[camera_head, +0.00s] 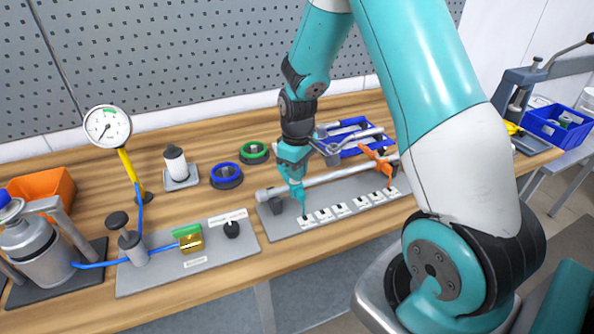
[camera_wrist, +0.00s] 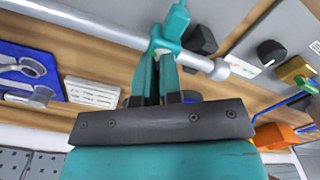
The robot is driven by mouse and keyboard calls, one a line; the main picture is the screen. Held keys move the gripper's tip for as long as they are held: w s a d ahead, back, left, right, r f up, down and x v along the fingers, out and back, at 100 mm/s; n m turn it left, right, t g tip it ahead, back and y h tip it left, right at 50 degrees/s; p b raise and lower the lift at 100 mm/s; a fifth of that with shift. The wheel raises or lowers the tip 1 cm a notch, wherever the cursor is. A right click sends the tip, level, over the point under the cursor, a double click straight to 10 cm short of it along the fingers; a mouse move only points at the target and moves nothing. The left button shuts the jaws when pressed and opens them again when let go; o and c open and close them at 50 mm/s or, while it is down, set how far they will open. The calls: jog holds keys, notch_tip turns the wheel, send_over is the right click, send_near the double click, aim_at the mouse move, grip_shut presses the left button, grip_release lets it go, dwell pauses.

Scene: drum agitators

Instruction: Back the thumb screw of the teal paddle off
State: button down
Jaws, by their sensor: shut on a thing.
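The teal paddle (camera_head: 300,197) sits on a pale metal shaft (camera_head: 335,176) near its left end. In the wrist view the paddle (camera_wrist: 176,22) shows with its hub around the shaft (camera_wrist: 110,28). My gripper (camera_head: 292,172) is above the paddle's hub. In the wrist view my gripper (camera_wrist: 162,58) has its two teal fingers closed together at the hub. They are shut on the thumb screw, which is mostly hidden between the fingertips. How far the screw is in cannot be seen.
An orange paddle (camera_head: 383,165) sits farther right on the shaft. White labelled pads (camera_head: 341,210) line the front of the grey base. A blue tray (camera_head: 352,131) with metal parts lies behind. A gauge (camera_head: 107,126) and a plate with a brass block (camera_head: 191,243) stand left.

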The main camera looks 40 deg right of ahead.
jog(key=shift+d+f+n, duration=0.1)
jog(key=shift+n, duration=1)
jog(key=shift+d+f+n, duration=0.1)
jog(key=shift+n, duration=1)
jog(key=c, duration=1.3)
grip_release()
jog(key=shift+r, duration=0.1)
notch_tip(320, 180, up, 17)
jog(key=shift+r+b, duration=0.2)
jog(key=shift+b, duration=0.9)
